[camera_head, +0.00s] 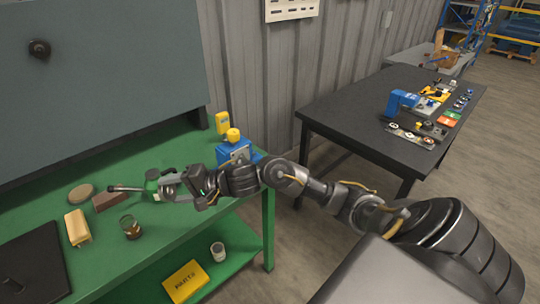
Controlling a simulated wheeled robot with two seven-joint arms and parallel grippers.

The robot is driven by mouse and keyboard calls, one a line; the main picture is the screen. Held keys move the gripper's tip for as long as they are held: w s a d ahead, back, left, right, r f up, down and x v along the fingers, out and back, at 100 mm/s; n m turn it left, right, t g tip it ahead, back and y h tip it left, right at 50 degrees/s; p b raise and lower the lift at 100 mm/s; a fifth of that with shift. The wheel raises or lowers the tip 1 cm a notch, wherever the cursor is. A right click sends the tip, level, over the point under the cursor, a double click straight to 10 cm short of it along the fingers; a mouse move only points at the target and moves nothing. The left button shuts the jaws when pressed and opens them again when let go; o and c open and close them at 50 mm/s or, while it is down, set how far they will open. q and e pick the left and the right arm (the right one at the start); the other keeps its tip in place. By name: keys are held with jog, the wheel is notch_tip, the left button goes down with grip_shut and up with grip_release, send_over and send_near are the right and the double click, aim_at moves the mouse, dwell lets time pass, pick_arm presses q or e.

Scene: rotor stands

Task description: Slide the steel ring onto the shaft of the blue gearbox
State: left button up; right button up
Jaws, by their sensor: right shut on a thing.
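My right gripper (168,187) reaches in from the right over the green bench. It is shut on a small grey thing that looks like the steel ring; the fingers hide most of it. A blue block-shaped body with a yellow top (233,151), which looks like the blue gearbox, stands at the bench's right end, behind my right wrist. My arm partly covers its lower part. I cannot make out its shaft clearly. The held thing is to the left of the blue body and apart from it. My left gripper is not in view.
The green bench (150,249) also holds a yellow block (77,227), a brown jar (130,227), a brown block (108,201) and a dark mat (32,262). A yellow box (222,122) stands behind the blue body. A black table (345,115) with several parts is at right.

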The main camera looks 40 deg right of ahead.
jog(key=s+d+f+m+t+h, duration=0.2)
jog(key=d+f+m+h, duration=0.15)
jog(key=d, duration=0.55)
jog(key=s+d+f+m+t+h, duration=0.2)
jog(key=s+d+f+t+h, duration=0.15)
jog(key=d, duration=0.65)
jog(key=s+d+f+m+t+h, duration=0.1)
jog(key=d+f+m+t+h, duration=0.2)
jog(key=d, duration=0.6)
jog(key=shift+g, duration=0.75)
jog(key=w+b, duration=0.1)
jog(key=w, duration=0.1)
jog(key=w+f+b, duration=0.1)
jog(key=w, duration=0.1)
jog(key=shift+w+f+b, duration=0.15)
jog(key=shift+w+b, duration=0.2)
jog(key=shift+w, duration=0.05)
jog(key=shift+s, duration=0.1)
jog(key=shift+p, duration=0.55)
jog(key=shift+w+r, duration=0.2)
jog(key=shift+w, duration=0.15)
jog(key=shift+w, duration=0.2)
jog(key=shift+f+p, duration=0.1)
jog(key=shift+p, duration=0.45)
